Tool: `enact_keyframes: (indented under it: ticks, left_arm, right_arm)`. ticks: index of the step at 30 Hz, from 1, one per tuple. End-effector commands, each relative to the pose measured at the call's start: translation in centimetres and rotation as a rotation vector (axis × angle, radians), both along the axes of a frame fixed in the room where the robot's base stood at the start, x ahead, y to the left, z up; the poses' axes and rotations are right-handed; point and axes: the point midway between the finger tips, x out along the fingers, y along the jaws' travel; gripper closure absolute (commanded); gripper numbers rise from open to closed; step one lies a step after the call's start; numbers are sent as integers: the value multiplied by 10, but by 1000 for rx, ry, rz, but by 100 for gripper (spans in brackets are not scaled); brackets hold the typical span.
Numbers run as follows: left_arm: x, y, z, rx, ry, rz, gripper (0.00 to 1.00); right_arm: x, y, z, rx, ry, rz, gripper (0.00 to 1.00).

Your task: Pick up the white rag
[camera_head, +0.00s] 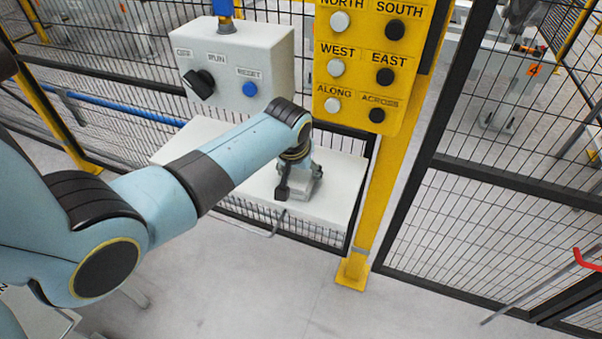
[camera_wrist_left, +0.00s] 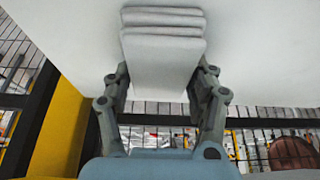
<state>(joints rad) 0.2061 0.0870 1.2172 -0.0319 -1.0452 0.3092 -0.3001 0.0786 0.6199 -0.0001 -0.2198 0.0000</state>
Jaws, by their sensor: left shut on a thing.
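The white rag (camera_wrist_left: 163,55) is a folded, layered pale cloth in the left wrist view. It sits between the two fingers of my left gripper (camera_wrist_left: 162,78), which are closed on its sides. In the head view my left gripper (camera_head: 297,185) points down over the white shelf (camera_head: 335,210), in front of the fence. The arm and gripper hide most of the rag there, and I cannot tell whether it touches the shelf. My right gripper is not in view.
A grey control box (camera_head: 260,60) with a black knob and blue button hangs behind my left arm. A yellow post (camera_head: 372,200) carries a yellow button panel (camera_head: 358,55) just right of the gripper. Black mesh fence (camera_head: 490,220) stands at right. Floor in front is clear.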

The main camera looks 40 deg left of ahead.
Motion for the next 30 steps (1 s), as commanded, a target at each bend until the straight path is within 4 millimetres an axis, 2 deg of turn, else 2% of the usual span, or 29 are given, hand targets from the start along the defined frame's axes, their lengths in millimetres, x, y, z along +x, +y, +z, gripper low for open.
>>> enact_keyframes:
  ticks: [5, 8, 12, 18, 22, 25, 30]
  left_arm:
    - [0, 0, 12, 0, 0, 0, 75]
    - [0, 0, 24, 0, 0, 0, 75]
    - [1, 0, 49, 0, -1, 0, 75]
    - [-22, -36, 74, -4, 1, -1, 75]
    - [-38, -62, 90, -4, 1, -1, 75]
    - [-47, -78, 93, -4, -2, -1, 75]
    - [-58, -94, 105, -1, -2, -1, 75]
  right_arm:
    - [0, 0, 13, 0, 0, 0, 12]
    - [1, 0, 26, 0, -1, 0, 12]
    - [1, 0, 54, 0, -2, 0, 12]
    - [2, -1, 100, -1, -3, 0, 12]
    - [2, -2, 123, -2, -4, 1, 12]
    - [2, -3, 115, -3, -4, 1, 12]
    - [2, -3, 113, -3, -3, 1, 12]
